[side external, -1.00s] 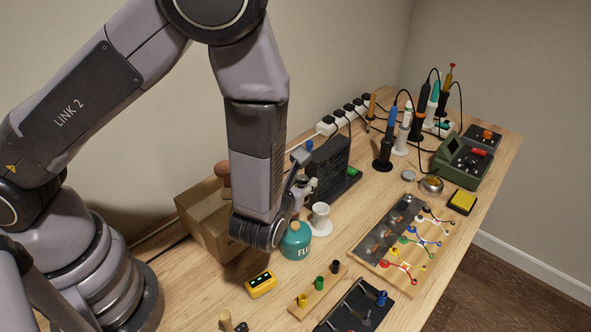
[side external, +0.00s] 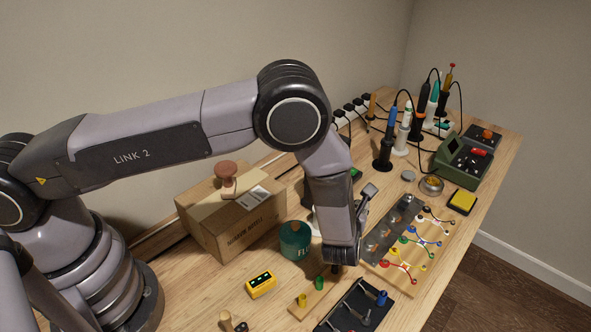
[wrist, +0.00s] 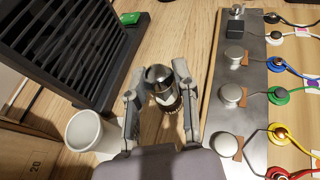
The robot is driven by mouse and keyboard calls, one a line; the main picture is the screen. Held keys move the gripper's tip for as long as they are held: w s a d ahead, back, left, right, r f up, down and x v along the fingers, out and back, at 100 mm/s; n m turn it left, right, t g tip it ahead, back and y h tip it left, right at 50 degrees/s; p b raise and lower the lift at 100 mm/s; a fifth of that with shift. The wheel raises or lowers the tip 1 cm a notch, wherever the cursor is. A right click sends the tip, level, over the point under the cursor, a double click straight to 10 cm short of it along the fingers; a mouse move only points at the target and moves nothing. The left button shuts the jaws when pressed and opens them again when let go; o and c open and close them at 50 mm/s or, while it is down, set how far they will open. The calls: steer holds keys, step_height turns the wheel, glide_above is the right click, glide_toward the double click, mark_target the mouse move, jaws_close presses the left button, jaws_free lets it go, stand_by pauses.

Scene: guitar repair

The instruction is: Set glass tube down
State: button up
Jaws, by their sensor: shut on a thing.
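The glass tube (wrist: 161,84) is a short cylinder with a silvery, shiny top and a darker ribbed lower part. In the wrist view it is between the fingers of my gripper (wrist: 163,77), which is shut on it. Bare wood lies below it, between a metal strip on the right and a white cup-like spool on the left. I cannot tell whether the tube touches the table. In the side view my wrist hides the tube and most of the gripper.
The metal strip (wrist: 222,125) with round silver knobs and coloured leads stands close to the right finger. The white spool (wrist: 84,130) and a black slatted panel (wrist: 75,50) are to the left. A teal flux pot (side external: 295,241) and cardboard box (side external: 230,225) stand behind my wrist.

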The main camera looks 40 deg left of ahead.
steer(key=shift+f, duration=0.9)
steer(key=shift+f, duration=0.15)
steer(key=o, duration=0.8)
steer(key=shift+o, duration=0.2)
